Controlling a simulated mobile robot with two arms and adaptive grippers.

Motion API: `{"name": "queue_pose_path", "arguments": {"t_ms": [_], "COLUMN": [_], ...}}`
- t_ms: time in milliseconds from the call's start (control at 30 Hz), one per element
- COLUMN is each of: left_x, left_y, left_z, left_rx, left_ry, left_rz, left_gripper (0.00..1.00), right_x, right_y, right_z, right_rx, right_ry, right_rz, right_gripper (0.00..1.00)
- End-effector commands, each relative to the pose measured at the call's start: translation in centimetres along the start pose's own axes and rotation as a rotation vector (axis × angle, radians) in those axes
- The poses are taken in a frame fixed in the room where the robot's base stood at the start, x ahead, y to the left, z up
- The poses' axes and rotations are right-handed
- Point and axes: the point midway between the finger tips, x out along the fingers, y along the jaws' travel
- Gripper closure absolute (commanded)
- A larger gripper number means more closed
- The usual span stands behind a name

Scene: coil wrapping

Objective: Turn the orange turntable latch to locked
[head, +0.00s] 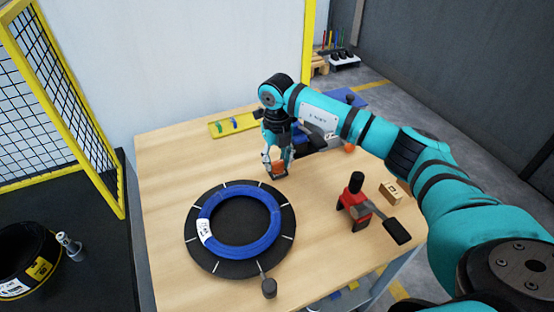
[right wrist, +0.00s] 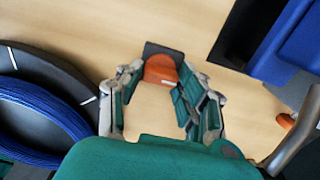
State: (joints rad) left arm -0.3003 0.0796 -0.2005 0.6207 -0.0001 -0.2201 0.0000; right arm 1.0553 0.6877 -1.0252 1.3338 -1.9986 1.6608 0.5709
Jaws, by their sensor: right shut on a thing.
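The orange turntable latch (head: 278,166) stands on the wooden table just behind the turntable, on a small dark base. It also shows in the right wrist view (right wrist: 160,69) between the fingertips. My right gripper (head: 277,160) points down and is shut on the latch, its fingers on either side of it. The black round turntable (head: 197,247) has white radial marks and carries a blue coil (head: 268,238) with a white label. The fingers partly hide the latch, and I cannot tell its exact lock position. My left gripper is not in view.
A red tool with a black handle (head: 352,199) and a small wooden block (head: 391,192) are at the table's right. A yellow tray (head: 218,129) lies at the back. A knobbed handle (head: 268,286) sticks out in front of the turntable. A yellow-framed mesh fence (head: 98,178) stands left.

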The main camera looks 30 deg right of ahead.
Motion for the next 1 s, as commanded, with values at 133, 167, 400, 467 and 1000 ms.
{"name": "queue_pose_path", "arguments": {"t_ms": [133,167,400,467,1000], "left_x": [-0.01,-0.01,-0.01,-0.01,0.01], "left_y": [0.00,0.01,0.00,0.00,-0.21], "left_z": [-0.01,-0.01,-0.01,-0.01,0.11], "left_rx": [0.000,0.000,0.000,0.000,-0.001], "left_ry": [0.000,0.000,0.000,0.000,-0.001], "left_rz": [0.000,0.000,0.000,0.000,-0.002], "left_gripper": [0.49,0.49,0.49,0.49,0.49], "right_x": [-0.11,-0.11,-0.12,-0.12,-0.24], "right_y": [-0.06,-0.06,-0.06,-0.06,-0.01], "right_z": [0.08,0.07,0.08,0.09,0.05], "right_rx": [0.018,0.020,0.023,0.023,0.020], "right_ry": [-0.003,-0.003,-0.003,-0.003,-0.001], "right_rz": [0.000,0.000,0.000,0.000,0.000], "right_gripper": [0.96,0.96,0.96,0.96,0.40]}}
